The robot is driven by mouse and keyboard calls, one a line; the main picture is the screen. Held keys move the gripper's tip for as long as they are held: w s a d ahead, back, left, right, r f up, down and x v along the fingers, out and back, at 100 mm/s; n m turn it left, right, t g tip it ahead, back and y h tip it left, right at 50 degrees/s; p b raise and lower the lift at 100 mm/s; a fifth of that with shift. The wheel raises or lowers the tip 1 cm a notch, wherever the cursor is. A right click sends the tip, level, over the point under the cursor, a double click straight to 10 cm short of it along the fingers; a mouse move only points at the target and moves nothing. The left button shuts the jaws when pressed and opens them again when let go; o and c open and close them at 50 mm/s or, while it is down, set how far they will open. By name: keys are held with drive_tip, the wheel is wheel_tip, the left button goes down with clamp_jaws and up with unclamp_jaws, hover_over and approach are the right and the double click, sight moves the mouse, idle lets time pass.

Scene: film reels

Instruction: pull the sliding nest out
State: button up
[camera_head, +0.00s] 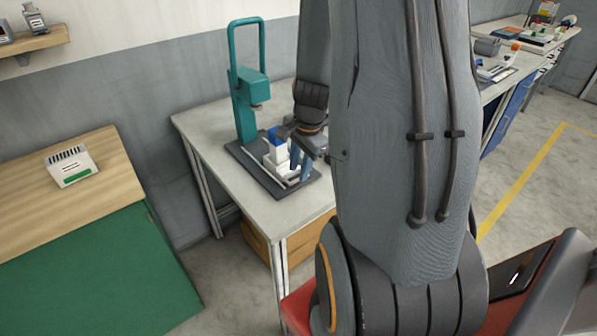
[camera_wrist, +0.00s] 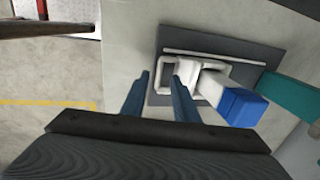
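The sliding nest (camera_wrist: 209,84) is a white part with a loop-shaped handle on its left end in the wrist view. A blue block (camera_wrist: 243,107) sits on its right part; the block also shows in the head view (camera_head: 276,134). The nest lies on a dark base plate (camera_wrist: 240,53) below a teal press (camera_head: 246,100). My gripper (camera_wrist: 160,76) is open, with its two blue fingers apart at the handle end. The handle's outer bar appears between the fingertips, with the right fingertip at the loop's opening. I cannot tell whether either finger touches it.
The press and base plate stand on a pale table (camera_head: 205,128). A wooden bench with a green front (camera_head: 90,270) is at left, holding a small white box (camera_head: 71,166). A wooden box (camera_head: 262,248) is under the table. My arm hides part of the table.

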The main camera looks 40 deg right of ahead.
drive_tip(key=shift+s+r, duration=0.25)
drive_tip(key=shift+r, duration=1)
drive_tip(key=shift+s+r, duration=0.25)
drive_tip(key=shift+r, duration=1)
drive_tip(key=s+a+n+b, duration=0.1)
drive_tip(key=s+a+n, duration=0.1)
drive_tip(key=a+n, duration=0.7)
drive_tip(key=s+a+n+b, duration=0.1)
drive_tip(key=s+a+n, duration=0.2)
drive_tip(key=a+n, duration=0.5)
drive_tip(key=a, duration=0.3)
drive_tip(key=shift+s+r+n+g+b, duration=0.15)
drive_tip(key=shift+r+n+g+b, duration=0.2)
drive_tip(key=shift+r+n+g, duration=0.05)
